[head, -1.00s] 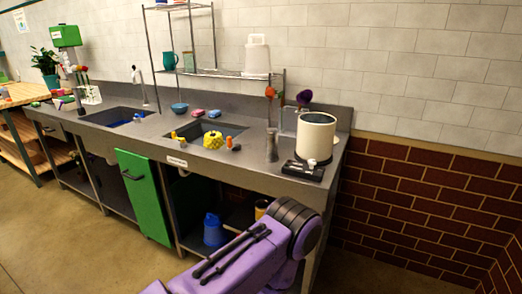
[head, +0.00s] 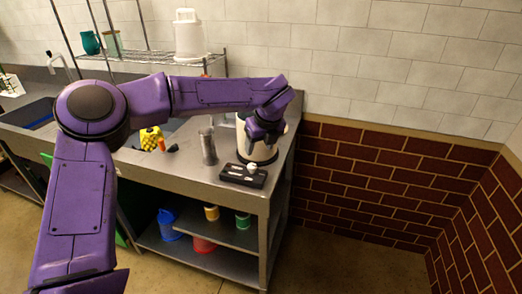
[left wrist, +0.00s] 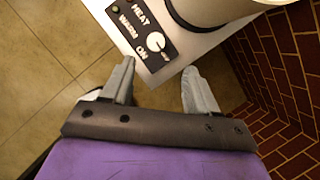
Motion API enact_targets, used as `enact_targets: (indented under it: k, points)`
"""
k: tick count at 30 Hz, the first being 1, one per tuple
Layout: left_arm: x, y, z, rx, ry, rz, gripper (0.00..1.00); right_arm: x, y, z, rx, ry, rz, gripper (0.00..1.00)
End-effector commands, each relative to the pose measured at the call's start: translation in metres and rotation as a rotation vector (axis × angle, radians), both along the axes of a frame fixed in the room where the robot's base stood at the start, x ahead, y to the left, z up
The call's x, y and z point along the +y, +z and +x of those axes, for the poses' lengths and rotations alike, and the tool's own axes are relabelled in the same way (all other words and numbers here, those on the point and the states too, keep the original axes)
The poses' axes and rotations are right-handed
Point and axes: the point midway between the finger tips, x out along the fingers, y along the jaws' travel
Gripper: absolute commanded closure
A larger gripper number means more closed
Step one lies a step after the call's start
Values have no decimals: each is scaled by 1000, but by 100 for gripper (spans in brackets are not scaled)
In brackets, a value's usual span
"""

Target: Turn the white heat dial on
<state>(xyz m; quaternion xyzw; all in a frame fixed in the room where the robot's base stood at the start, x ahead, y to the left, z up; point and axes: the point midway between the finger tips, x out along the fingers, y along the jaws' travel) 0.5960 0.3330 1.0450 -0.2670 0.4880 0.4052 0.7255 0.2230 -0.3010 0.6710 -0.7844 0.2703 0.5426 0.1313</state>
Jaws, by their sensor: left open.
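The white heat dial (head: 251,167) is a small round knob on a black control panel (head: 236,178) in front of a white cylindrical pot (head: 242,135) at the counter's right end. In the left wrist view the dial (left wrist: 157,42) sits among the printed words HEAT, WARM, ON and OFF; I cannot tell clearly where it points. My left gripper (head: 265,137) is over the pot's front, close to the panel. In the left wrist view its fingers (left wrist: 160,82) are spread and empty, with the dial beyond the gap between them. My right gripper is not in view.
A grey metal cylinder (head: 208,146) stands left of the panel. A yellow checkered item (head: 150,138) is further left by the sink. A wire shelf (head: 145,66) with a white jug (head: 188,35) is behind. The brick wall (head: 370,180) lies to the right.

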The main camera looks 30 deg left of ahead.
Motion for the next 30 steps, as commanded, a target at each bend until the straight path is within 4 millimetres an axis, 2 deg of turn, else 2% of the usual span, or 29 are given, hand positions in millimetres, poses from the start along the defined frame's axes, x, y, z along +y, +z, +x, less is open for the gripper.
enact_targets:
  k: [2, 12, 15, 19, 26, 30]
  points:
    - [4, -5, 1, -1, 13, -12, 41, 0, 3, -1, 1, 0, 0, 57]
    - [32, -73, 11, 2, 17, -7, 41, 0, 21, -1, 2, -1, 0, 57]
    - [35, -86, 15, 1, 13, -5, 41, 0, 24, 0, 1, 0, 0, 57]
    - [37, -94, 17, -1, 11, -5, 41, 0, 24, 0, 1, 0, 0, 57]
    - [36, -96, 18, -1, 8, -4, 41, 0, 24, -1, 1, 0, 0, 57]
    - [36, -96, 18, -1, 8, -4, 86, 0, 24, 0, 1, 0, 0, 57]
